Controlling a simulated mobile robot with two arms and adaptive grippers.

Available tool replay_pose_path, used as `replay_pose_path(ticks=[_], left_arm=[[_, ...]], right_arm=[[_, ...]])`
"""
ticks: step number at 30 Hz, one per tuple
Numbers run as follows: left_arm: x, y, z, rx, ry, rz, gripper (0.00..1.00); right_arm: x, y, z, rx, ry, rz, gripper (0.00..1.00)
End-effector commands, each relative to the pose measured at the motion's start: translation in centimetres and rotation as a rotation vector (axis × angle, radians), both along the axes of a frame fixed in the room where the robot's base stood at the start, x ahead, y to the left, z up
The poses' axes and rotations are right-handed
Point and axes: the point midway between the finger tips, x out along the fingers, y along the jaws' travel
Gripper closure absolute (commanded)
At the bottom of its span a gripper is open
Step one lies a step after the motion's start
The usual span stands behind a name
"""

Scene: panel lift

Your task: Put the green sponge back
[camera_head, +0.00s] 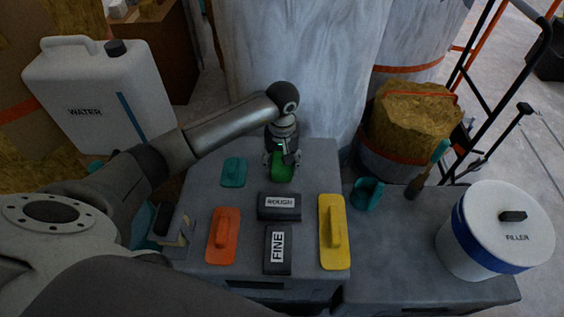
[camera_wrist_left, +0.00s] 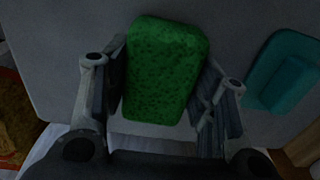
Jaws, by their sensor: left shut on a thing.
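The green sponge (camera_head: 283,172) is at the back middle of the grey worktop (camera_head: 320,158) in the head view. In the left wrist view the sponge (camera_wrist_left: 166,70) fills the space between the two fingers. My left gripper (camera_head: 281,160) comes down from above and is shut on the sponge. Its fingers (camera_wrist_left: 163,92) press on both sides. I cannot tell whether the sponge touches the worktop. My right gripper is not in view.
A teal block (camera_head: 234,171) lies left of the sponge. An orange float (camera_head: 223,235), black ROUGH (camera_head: 279,206) and FINE (camera_head: 277,249) blocks and a yellow float (camera_head: 333,231) lie in front. A filler bucket (camera_head: 494,231) and teal cup (camera_head: 367,194) stand right.

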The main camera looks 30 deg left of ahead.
Motion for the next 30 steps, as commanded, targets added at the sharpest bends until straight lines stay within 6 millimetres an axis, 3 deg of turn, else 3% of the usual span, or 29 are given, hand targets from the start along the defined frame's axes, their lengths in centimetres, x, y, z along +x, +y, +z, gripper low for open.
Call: replay_pose_path(ticks=[14,15,19,30], left_arm=[[0.1,0.0,-0.2,0.000,-0.002,0.001,0.66],[0.1,0.0,-0.2,0.000,-0.002,0.001,0.45],[0.1,0.0,-0.2,0.000,-0.002,0.001,0.28],[0.0,0.0,-0.1,0.000,-0.001,0.001,0.26]], right_arm=[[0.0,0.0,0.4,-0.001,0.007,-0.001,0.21],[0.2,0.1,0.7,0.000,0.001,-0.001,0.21],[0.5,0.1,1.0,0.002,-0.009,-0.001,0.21],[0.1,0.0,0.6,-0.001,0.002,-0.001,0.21]])
